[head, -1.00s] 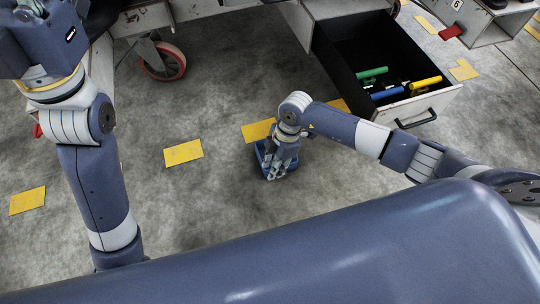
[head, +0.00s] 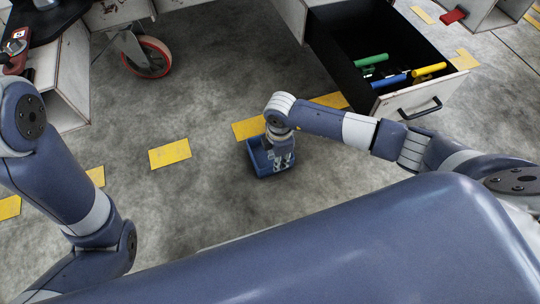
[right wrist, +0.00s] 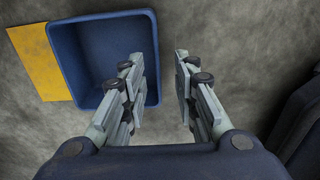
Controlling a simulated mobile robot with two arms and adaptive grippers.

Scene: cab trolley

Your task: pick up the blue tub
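The blue tub (head: 256,163) stands on the floor, open side up. In the right wrist view the tub (right wrist: 100,45) appears empty where I can see inside. My right gripper (head: 284,163) points down at the tub's right side. In the right wrist view the right gripper (right wrist: 164,88) is open, with a clear gap between its fingers. Its left finger overlaps the tub's right part, and its right finger is outside the right wall. I cannot tell whether either finger touches it. My left arm is at the left edge, and its gripper is out of the picture.
An open drawer (head: 417,98) holds green, blue and yellow-handled tools (head: 429,69). A caster wheel (head: 147,56) is under the trolley at upper left. Yellow floor markings (head: 170,153) run past the tub. The floor between the left arm and the tub is clear.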

